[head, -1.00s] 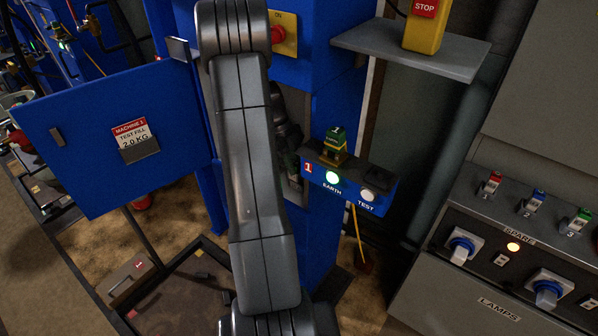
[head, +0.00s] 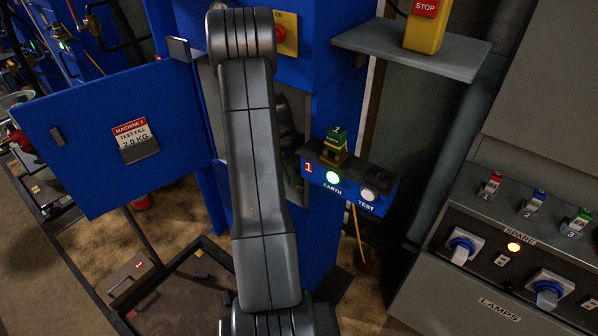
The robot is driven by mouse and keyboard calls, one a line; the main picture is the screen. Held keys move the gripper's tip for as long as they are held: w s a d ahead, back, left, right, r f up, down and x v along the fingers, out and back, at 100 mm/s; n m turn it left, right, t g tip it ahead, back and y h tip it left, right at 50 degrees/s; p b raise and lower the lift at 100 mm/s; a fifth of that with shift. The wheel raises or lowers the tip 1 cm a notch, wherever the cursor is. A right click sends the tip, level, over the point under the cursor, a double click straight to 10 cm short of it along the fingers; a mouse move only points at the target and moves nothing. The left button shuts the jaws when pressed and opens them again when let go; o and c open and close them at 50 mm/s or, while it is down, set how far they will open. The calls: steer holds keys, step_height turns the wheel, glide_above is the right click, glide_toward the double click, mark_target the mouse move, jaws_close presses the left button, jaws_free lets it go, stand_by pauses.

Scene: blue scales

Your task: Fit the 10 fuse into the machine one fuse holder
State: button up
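Machine one is the blue cabinet (head: 328,225), with its door (head: 85,160) swung open at the left; the door's label reads MACHINE 1, TEST FILL 2.0 KG. My arm stands in front of the opening and hides much of the inside. I cannot make out the fuse holder. A dark form, perhaps my wrist, shows just right of the arm, but my gripper's fingers are hidden. Small red (head: 490,184), blue (head: 533,203) and green (head: 575,222) fuse-like pieces stand on the SPARE panel at the right. I cannot read a 10 on any.
A small box (head: 340,190) marked 1, EARTH and TEST juts from the cabinet, its EARTH light lit green. A green and yellow piece (head: 335,150) stands on it. A grey shelf (head: 455,58) carries a yellow STOP post (head: 424,32). LAMPS switches (head: 545,291) are at lower right.

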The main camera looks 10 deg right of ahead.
mark_target(298, 170)
steer(key=shift+r, duration=0.1)
steer(key=v, duration=0.5)
steer(key=shift+w+a+r, duration=0.1)
steer(key=shift+w+r, duration=0.05)
steer(key=shift+r, duration=0.05)
steer(key=w+a, duration=0.8)
steer(key=shift+a+f, duration=0.15)
steer(key=shift+f, duration=0.15)
steer(key=s+d, duration=0.8)
steer(key=shift+s+d+f, duration=0.15)
steer(key=shift+d, duration=0.1)
steer(key=x, duration=0.4)
steer(key=shift+s+d+f, duration=0.1)
steer(key=shift+s+f, duration=0.05)
steer(key=shift+f, duration=0.05)
steer(key=shift+r, duration=1.15)
